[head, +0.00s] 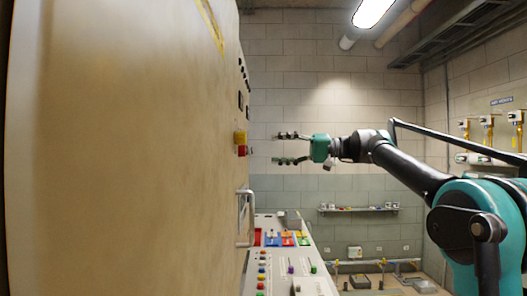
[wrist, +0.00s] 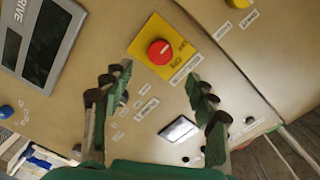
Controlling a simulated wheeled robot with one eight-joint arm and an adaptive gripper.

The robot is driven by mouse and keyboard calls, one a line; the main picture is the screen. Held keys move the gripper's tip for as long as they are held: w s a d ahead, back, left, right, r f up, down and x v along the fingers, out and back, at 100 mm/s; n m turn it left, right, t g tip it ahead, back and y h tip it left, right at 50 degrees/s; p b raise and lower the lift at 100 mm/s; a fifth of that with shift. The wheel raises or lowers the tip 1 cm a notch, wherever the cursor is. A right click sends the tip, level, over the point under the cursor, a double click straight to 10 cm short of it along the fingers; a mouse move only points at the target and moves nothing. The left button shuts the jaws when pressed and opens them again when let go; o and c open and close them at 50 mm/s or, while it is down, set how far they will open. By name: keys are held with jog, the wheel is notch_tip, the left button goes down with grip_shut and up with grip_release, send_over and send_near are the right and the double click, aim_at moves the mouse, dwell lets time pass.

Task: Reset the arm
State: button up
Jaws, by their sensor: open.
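My gripper (head: 290,148) is stretched out to the left on my arm in the head view, level, with its two fingers apart and nothing between them. Its fingertips point at the cabinet front and appear to stand clear of it. In the wrist view my gripper (wrist: 165,85) is also open and empty. A red round button on a yellow plate (wrist: 138,50) lies ahead of the fingers, slightly above the gap between them. The same panel's yellow and red button (head: 240,143) shows edge-on in the head view.
A large beige cabinet door (head: 120,150) fills the left of the head view, with a metal handle (head: 245,218). A control desk (head: 270,270) with coloured trays and levers stands below my gripper. Wall valves (head: 488,125) are at the right. A display marked DRIVE (wrist: 42,42) is at upper left.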

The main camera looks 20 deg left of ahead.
jog(key=shift+v, duration=0.9)
